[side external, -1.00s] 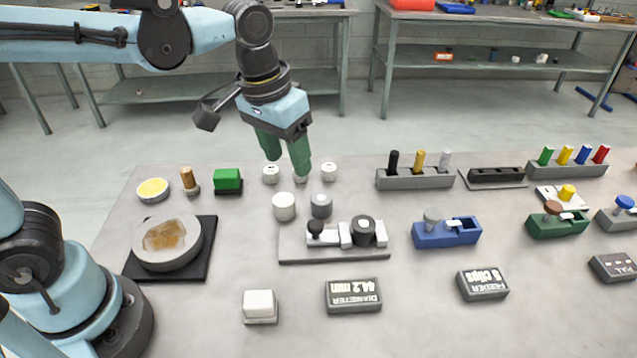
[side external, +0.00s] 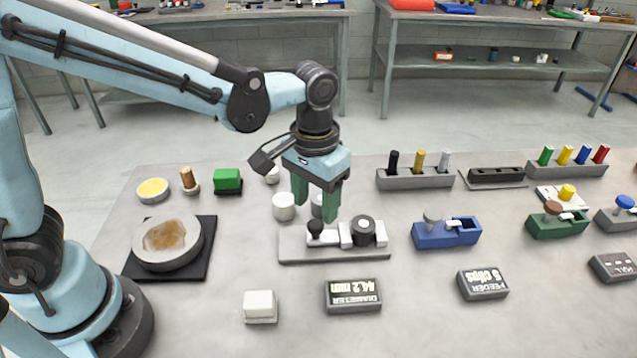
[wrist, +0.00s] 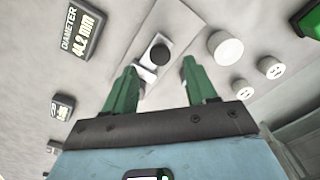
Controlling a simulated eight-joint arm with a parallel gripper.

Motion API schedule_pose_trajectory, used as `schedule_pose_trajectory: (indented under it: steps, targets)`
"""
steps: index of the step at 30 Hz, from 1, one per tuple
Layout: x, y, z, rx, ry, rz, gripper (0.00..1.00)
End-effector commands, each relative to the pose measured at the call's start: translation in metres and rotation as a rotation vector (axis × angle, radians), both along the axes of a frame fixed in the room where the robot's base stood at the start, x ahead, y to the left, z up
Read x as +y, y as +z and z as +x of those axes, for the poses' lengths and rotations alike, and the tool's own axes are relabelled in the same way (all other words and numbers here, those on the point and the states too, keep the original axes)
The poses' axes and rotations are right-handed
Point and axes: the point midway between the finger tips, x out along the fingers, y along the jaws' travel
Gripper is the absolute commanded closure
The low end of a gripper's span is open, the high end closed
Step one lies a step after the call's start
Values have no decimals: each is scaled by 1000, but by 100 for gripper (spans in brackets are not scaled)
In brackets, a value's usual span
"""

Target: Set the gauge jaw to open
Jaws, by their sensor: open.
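The gauge (side external: 300,253) is a light grey plate with white jaw blocks (side external: 346,236), a black knob (side external: 315,229) at the left and a dark round piece with a grey centre (side external: 364,230) at the right. My gripper (side external: 316,210) is open and empty, its green fingers pointing down above the gauge's left back part. In the wrist view the fingers (wrist: 160,85) lie to either side below the black knob (wrist: 160,53), apart from it. The gauge plate (wrist: 178,22) shows there too. The display block (side external: 352,295) reads "DIAMETER 44.2 mm".
White cylinders (side external: 284,206) stand just behind the gauge, one grey one partly hidden by my fingers. A blue holder (side external: 447,233) stands to the right. A white block (side external: 260,306) lies in front left. A dish on a black pad (side external: 207,261) is at left.

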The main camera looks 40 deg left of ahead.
Motion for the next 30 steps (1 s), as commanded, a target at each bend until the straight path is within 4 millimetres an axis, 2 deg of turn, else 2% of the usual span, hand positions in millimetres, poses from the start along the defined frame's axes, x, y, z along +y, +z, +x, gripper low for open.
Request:
schedule_pose_trajectory:
  steps: [3, 9, 22, 30]
  targets:
    - [0, -18, 0, 0, 0, 0, 43]
    - [0, -37, 0, 0, 0, 0, 43]
    - [0, -44, 0, 0, 0, 0, 43]
    - [0, -44, 0, 0, 0, 0, 85]
